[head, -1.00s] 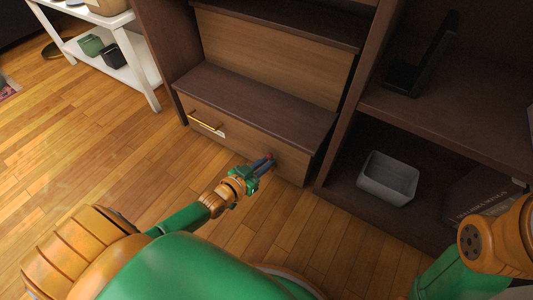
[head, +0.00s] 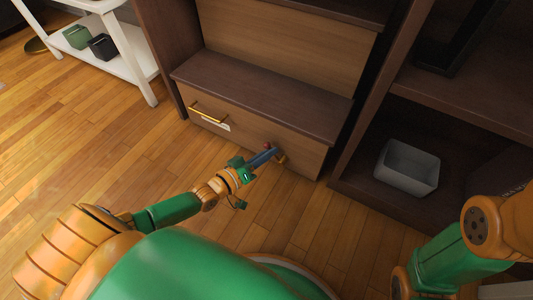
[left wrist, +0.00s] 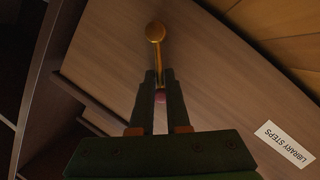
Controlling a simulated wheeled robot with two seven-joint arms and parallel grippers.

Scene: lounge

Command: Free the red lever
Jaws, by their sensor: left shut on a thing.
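The red lever (head: 267,146) is on the right part of the drawer front, low on the dark wood unit. Only a small red bit of it shows in the head view, at my fingertips. In the left wrist view a brass arm with a round brass end (left wrist: 155,33) runs down between my fingers, and a pinkish-red part (left wrist: 160,96) shows between them. My left gripper (head: 272,154) is shut on the lever. The fingers hide part of it. My right arm shows at the right edge, but its gripper is out of view.
The drawer front carries a brass bar handle (head: 207,113) and a white label (left wrist: 285,143) reading "LIBRARY STEPS". A grey bin (head: 407,167) stands in the shelf bay at right. A white side table (head: 136,62) stands at left. The wood floor before the unit is clear.

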